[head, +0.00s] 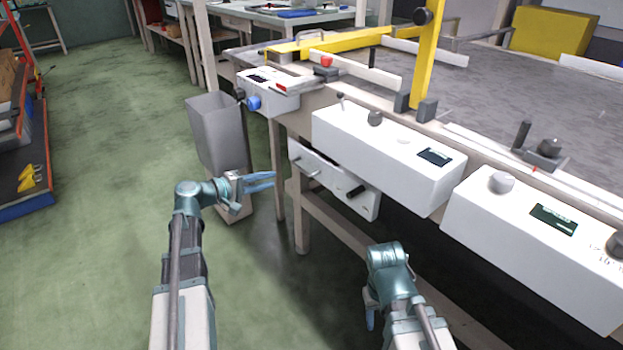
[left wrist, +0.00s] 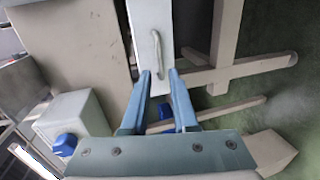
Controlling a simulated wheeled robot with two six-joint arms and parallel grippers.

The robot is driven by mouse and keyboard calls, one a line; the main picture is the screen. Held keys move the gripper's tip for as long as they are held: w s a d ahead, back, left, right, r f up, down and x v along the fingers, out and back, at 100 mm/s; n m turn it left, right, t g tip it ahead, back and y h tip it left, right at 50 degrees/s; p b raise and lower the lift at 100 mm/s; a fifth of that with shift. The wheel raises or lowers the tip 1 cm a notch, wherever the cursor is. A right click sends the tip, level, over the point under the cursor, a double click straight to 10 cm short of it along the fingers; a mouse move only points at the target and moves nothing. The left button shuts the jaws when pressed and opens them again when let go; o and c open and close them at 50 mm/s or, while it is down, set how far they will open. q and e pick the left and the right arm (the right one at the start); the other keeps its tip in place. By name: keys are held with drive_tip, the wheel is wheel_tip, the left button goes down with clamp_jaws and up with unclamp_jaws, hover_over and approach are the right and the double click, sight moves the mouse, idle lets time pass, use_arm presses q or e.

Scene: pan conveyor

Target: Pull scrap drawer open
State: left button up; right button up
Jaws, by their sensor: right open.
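The scrap drawer (head: 330,181) is a white box front under the conveyor bench, with a pale bar handle (head: 308,171) toward its left end and a black handle at its right. It looks shut or nearly so. In the left wrist view the white front (left wrist: 150,14) shows its curved bar handle (left wrist: 158,54) just beyond my fingertips. My left gripper (head: 274,179) is open and empty, left of the handle and apart from it; its fingers (left wrist: 159,73) point at the handle. My right gripper (head: 369,322) is open, low at the front, away from the drawer.
A grey bin (head: 217,135) stands left of the bench, behind my left gripper. White control boxes (head: 388,150) overhang to the right of the drawer. Bench legs (head: 300,225) stand below it. Green floor (head: 110,150) is free at the left.

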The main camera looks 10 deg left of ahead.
sight(302, 169)
use_arm(q)
drive_tip(key=shift+w+a, duration=0.3)
drive_tip(key=shift+w, duration=0.1)
drive_tip(key=b+x, duration=0.3)
drive_tip(key=x, duration=1)
drive_tip(key=shift+w+d, duration=0.2)
drive_tip(key=shift+w, duration=0.1)
clamp_jaws()
idle(0.8)
